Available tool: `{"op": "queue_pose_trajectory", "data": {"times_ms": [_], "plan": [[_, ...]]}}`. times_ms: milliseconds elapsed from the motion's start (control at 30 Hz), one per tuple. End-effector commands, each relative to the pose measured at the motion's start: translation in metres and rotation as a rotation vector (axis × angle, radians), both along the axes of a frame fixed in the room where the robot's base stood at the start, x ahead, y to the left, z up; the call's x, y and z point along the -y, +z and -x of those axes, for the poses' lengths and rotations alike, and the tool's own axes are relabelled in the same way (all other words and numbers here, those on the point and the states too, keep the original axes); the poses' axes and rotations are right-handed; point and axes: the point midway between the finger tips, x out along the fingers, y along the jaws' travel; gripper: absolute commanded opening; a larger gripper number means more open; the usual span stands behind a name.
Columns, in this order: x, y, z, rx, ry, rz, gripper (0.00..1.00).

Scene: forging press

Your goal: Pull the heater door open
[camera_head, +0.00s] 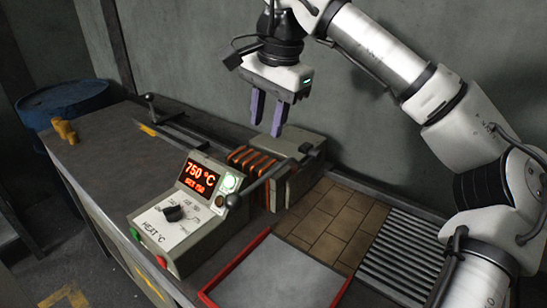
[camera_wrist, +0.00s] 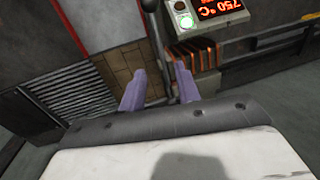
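The heater (camera_head: 252,160) is a low box with glowing orange bars, standing behind the control box on the bench. It also shows in the wrist view (camera_wrist: 193,55). A grey bar handle with a dark ball end (camera_head: 233,201) slants across its front; the ball end is at the top of the wrist view (camera_wrist: 149,5). I cannot clearly tell the door panel from the heater body, or how far it is open. My gripper (camera_head: 268,120) points down above the heater, with its two purple fingers (camera_wrist: 162,80) apart and nothing between them.
The control box (camera_head: 185,215) reads 750 °C and has a green light. A red-edged tray (camera_head: 280,275) lies in front, with brown tiles (camera_head: 335,220) and a roller grate (camera_head: 405,250) to the right. A blue barrel (camera_head: 65,100) stands far left.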

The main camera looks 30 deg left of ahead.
Motion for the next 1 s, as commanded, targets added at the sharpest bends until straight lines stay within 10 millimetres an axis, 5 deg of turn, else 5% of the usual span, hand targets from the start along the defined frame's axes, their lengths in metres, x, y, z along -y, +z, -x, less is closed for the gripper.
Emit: {"op": "queue_pose_trajectory", "data": {"times_ms": [233, 700, 1000], "plan": [[0.0, -0.02, -0.003, 0.007, -0.003, 0.013, 0.33], [-0.017, -0.112, -0.004, 0.003, -0.003, 0.011, 0.33], [-0.022, -0.134, -0.005, 0.006, -0.003, 0.009, 0.33]]}}
